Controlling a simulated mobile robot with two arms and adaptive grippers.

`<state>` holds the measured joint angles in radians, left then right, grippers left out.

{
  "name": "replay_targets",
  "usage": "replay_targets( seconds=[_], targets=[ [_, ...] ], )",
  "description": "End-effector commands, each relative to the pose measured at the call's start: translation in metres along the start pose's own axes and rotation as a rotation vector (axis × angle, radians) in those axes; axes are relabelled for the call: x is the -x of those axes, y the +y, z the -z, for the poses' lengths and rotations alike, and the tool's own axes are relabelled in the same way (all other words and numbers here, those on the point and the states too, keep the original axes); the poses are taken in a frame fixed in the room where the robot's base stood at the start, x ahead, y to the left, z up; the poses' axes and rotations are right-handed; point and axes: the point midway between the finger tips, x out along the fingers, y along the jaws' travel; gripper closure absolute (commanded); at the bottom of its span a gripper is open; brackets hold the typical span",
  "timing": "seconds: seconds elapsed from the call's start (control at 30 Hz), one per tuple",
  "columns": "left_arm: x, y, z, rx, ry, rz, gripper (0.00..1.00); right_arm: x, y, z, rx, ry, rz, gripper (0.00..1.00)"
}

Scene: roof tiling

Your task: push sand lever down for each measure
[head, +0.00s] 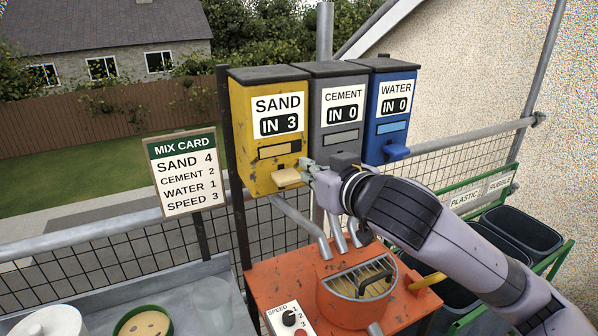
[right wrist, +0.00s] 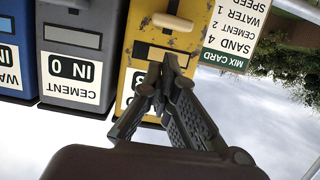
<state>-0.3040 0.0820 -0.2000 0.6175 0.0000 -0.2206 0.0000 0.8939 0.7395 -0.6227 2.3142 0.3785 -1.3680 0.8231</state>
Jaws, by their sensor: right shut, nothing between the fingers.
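The yellow sand dispenser (head: 241,110) reads "IN 3" in the head view. Its pale lever (head: 287,177) sticks out at the lower front. My right gripper (head: 306,168) is shut and empty, with its fingertips beside the lever's right end; I cannot tell whether they touch it. In the right wrist view, which is upside down, the fingertips (right wrist: 170,62) lie over the sand dispenser's front, and the lever (right wrist: 172,22) shows beyond them. The mix card (head: 183,172) reads sand 4, cement 2, water 1, speed 3. My left gripper is not in view.
The grey cement dispenser (head: 343,78) and blue water dispenser (head: 394,77) both read "IN 0" and stand right of the sand one. An orange mixer (head: 330,299) with a grated opening stands below, with a speed dial (head: 289,318). Dark bins (head: 520,236) stand at right.

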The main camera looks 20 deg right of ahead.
Motion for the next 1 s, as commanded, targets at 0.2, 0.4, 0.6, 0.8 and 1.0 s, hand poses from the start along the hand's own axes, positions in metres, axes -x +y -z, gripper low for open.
replay_targets(
  seconds=[0.2,0.4,0.6,0.8,1.0],
  targets=[
    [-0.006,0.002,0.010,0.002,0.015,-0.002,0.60,0.026,0.000,0.000,0.001,0.002,0.001,1.00],
    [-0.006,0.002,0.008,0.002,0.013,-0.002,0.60,0.031,0.000,0.001,0.001,0.001,0.000,1.00],
    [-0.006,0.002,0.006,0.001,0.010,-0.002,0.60,0.031,0.000,0.001,0.001,0.001,0.000,1.00],
    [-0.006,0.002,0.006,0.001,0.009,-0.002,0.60,0.030,0.000,0.001,0.001,0.001,0.001,1.00],
    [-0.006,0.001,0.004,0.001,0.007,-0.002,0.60,0.030,0.000,0.001,0.000,0.001,0.001,1.00]
  ],
)
